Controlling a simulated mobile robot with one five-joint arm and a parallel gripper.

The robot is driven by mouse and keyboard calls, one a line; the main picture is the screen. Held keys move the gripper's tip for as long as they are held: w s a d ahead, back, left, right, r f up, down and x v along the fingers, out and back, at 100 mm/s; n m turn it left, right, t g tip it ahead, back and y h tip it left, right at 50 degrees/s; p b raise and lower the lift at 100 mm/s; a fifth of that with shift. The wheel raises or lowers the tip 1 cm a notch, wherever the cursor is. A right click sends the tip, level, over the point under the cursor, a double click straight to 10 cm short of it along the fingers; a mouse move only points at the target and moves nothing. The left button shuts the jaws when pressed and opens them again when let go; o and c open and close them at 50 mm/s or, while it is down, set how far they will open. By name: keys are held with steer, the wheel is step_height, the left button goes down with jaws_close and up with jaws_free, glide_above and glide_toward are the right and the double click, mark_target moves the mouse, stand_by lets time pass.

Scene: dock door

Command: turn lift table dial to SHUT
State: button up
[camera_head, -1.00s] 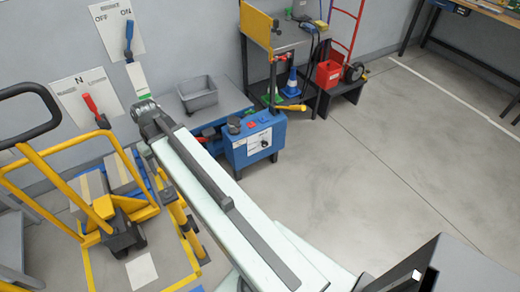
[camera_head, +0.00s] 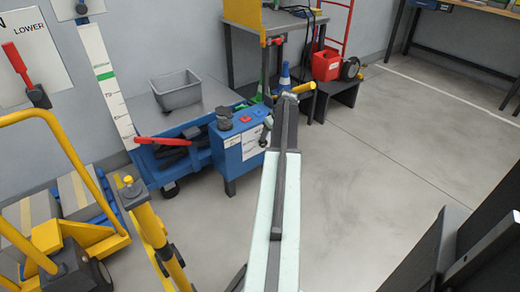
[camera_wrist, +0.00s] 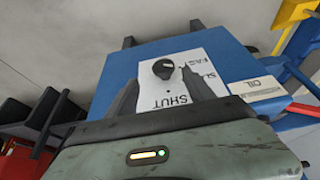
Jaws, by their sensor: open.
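The black dial (camera_wrist: 163,68) sits on a white label (camera_wrist: 178,92) on the blue lift table box (camera_wrist: 118,80) in the wrist view. SHUT is printed upside down below the dial; partly readable words are at its right. I cannot tell which mark the dial points to. My gripper (camera_wrist: 162,80) is open, its dark fingers on either side of the label area below the dial, with nothing between them clearly gripped. In the head view the blue box (camera_head: 232,153) is left of my arm, and the dial (camera_head: 265,131) shows small beside it. My fingers are not clear there.
A grey bin (camera_head: 176,90) stands on the lift table behind the box. A red lever (camera_head: 165,141) sticks out left of the box. A yellow pallet truck (camera_head: 75,150) is at left. A red container (camera_head: 326,64) stands at the back.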

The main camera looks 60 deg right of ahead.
mark_target(265, 143)
steer(key=b+x, duration=0.3)
steer(key=x, duration=0.1)
steer(key=b+x, duration=0.4)
steer(key=shift+w+a, duration=0.2)
steer(key=shift+a, duration=0.05)
steer(key=shift+r, duration=0.1)
steer(key=c, duration=1.3)
